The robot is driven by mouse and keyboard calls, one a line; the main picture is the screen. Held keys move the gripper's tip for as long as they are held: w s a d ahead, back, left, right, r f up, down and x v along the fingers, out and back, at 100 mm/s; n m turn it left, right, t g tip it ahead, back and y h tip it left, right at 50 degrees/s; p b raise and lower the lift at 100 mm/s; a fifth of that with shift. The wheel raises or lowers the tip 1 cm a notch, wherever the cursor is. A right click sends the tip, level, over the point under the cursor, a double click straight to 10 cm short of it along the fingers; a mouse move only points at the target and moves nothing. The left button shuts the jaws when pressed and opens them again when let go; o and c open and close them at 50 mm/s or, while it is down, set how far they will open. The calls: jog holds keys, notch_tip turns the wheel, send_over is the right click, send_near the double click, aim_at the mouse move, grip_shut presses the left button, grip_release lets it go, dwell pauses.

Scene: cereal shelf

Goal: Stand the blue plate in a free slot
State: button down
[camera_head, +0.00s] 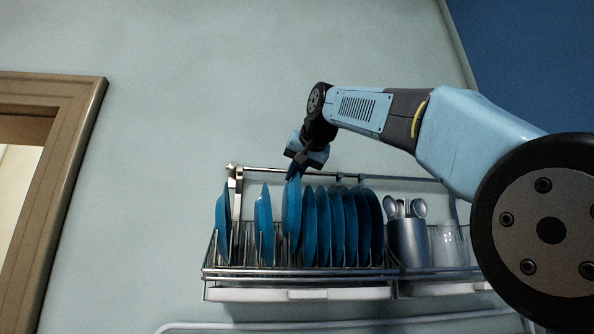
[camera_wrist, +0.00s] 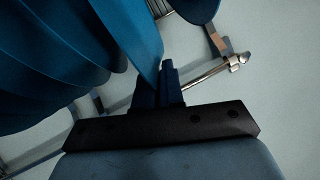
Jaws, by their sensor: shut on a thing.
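My gripper (camera_head: 294,172) is shut on the upper edge of a blue plate (camera_head: 291,215). In the wrist view, my gripper (camera_wrist: 158,88) has its fingers on either side of this plate (camera_wrist: 138,35). The held plate is nearly upright at the left end of a close row of blue plates (camera_head: 338,228) in the dish rack (camera_head: 295,271). It sits a little higher than that row, with its lower part among the wires; I cannot tell whether it rests on the rack. To its left, two more blue plates (camera_head: 264,225) (camera_head: 223,225) stand apart.
A metal cup with spoons (camera_head: 407,243) and a clear glass (camera_head: 446,246) stand right of the plates. A metal rail (camera_head: 262,170) runs along the rack's back top, close to my gripper; it also shows in the wrist view (camera_wrist: 205,76). Gaps lie between the left plates.

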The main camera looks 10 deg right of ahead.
jog(key=shift+f, duration=1.75)
jog(key=shift+f, duration=0.15)
jog(key=c, duration=1.2)
grip_release()
jog(key=shift+o, duration=0.2)
jog(key=shift+f, duration=0.1)
jog(key=shift+d, duration=0.1)
jog(key=v, duration=1.4)
jog(key=shift+a, duration=0.25)
jog(key=shift+s, duration=0.1)
